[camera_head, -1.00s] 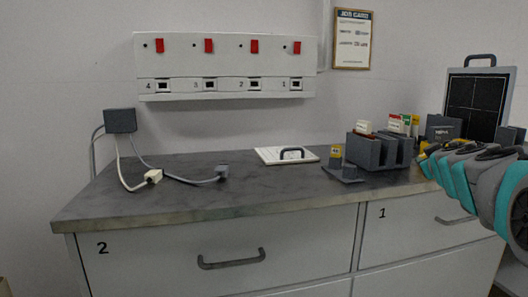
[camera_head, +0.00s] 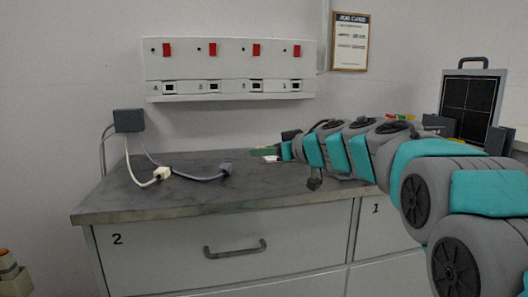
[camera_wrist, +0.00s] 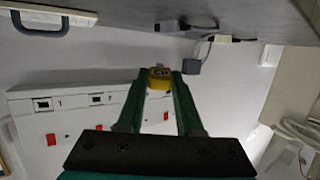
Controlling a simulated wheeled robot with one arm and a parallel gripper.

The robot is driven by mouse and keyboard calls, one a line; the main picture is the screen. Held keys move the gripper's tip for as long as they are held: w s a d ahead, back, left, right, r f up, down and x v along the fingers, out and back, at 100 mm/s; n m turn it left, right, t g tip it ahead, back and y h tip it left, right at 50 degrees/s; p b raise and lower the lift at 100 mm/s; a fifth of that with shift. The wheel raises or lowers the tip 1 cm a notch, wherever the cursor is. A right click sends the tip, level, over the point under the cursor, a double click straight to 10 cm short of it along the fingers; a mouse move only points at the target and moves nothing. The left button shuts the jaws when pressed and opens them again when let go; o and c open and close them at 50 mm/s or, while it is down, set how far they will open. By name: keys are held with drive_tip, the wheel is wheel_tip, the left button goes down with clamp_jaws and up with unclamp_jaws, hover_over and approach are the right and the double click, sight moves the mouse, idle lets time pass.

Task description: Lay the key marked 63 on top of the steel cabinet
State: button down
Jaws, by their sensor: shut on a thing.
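My gripper (camera_wrist: 159,88) is shut on a small yellow piece (camera_wrist: 160,77) with dark marking, held between the green fingertips in the wrist view. It looks like the key, but I cannot read its number. In the head view my gripper (camera_head: 265,151) reaches left above the grey worktop, and the yellow piece cannot be made out there. Under the worktop is a pale drawer unit (camera_head: 150,262) with panels marked 2 and 1. I cannot tell whether this unit is the steel cabinet; no other one is clearly seen.
A wall panel (camera_head: 230,68) with red switches hangs behind the worktop (camera_head: 130,200). A grey box (camera_head: 128,120) trails cables with a white plug (camera_head: 163,173) and a grey plug (camera_head: 225,169). A white lid with a dark handle (camera_wrist: 40,22) lies nearby. The worktop's front left is clear.

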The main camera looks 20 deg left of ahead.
sight(262, 186)
drive_tip(key=shift+s+a+f, duration=0.25)
drive_tip(key=shift+s+a, duration=0.1)
drive_tip(key=shift+a, duration=0.05)
wheel_tip(262, 186, down, 6)
drive_tip(key=b, duration=0.9)
drive_tip(key=shift+b, duration=0.3)
drive_tip(key=shift+f+g, duration=0.3)
drive_tip(key=shift+f, duration=0.2)
drive_tip(key=shift+c, duration=2.4)
unclamp_jaws()
drive_tip(key=shift+d, duration=0.1)
